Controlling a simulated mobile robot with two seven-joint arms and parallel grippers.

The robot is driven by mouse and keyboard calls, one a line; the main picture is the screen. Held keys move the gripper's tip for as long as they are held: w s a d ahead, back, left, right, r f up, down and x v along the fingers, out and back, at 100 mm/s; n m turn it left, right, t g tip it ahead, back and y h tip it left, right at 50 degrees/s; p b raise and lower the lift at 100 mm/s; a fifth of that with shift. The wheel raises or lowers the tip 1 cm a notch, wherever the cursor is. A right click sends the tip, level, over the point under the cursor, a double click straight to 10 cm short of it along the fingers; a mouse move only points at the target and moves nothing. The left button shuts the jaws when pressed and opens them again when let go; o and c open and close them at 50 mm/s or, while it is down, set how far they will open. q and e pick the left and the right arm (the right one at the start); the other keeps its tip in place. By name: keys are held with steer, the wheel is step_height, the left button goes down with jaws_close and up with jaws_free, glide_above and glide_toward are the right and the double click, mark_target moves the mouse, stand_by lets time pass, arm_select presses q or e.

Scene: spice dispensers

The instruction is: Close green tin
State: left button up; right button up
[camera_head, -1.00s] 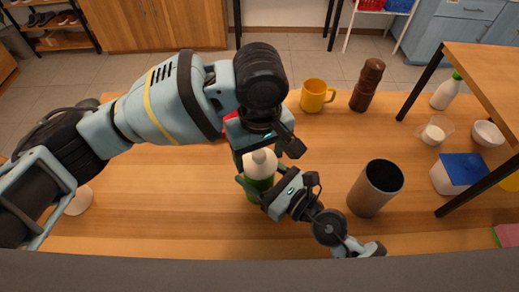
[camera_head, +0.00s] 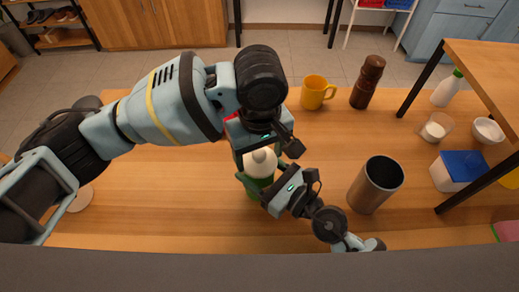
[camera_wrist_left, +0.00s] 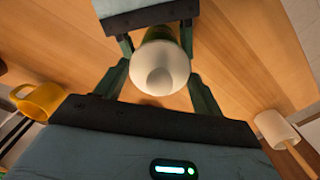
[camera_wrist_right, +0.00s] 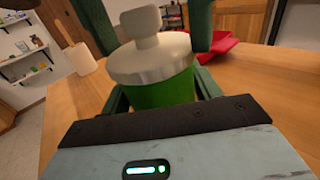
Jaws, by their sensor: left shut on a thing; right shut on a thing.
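The green tin (camera_head: 254,187) stands on the wooden table with a pale lid (camera_head: 260,162) on top. In the right wrist view the green tin body (camera_wrist_right: 160,93) sits between the right gripper's fingers, and the lid (camera_wrist_right: 152,57) with its knob rests on its rim. My right gripper (camera_wrist_right: 165,95) is shut on the tin's body from the front right. My left gripper (camera_wrist_left: 160,75) comes from above and is shut on the lid, seen from the top in the left wrist view (camera_wrist_left: 160,70). The tin is partly hidden by both grippers in the head view.
A yellow mug (camera_head: 316,93), a brown pepper mill (camera_head: 367,83) and a grey metal cup (camera_head: 376,185) stand to the right. A red thing (camera_wrist_right: 212,44) lies behind the tin. A blue-lidded box (camera_head: 459,171) and a raised shelf (camera_head: 490,70) are at the far right.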

arm_select(q)
steer(key=shift+f, duration=0.15)
steer(key=o, duration=1)
step_height(320, 180, up, 12)
steer(key=shift+r, duration=0.1)
arm_select(e)
steer(key=o, duration=1.5)
steer(key=shift+d, duration=0.1)
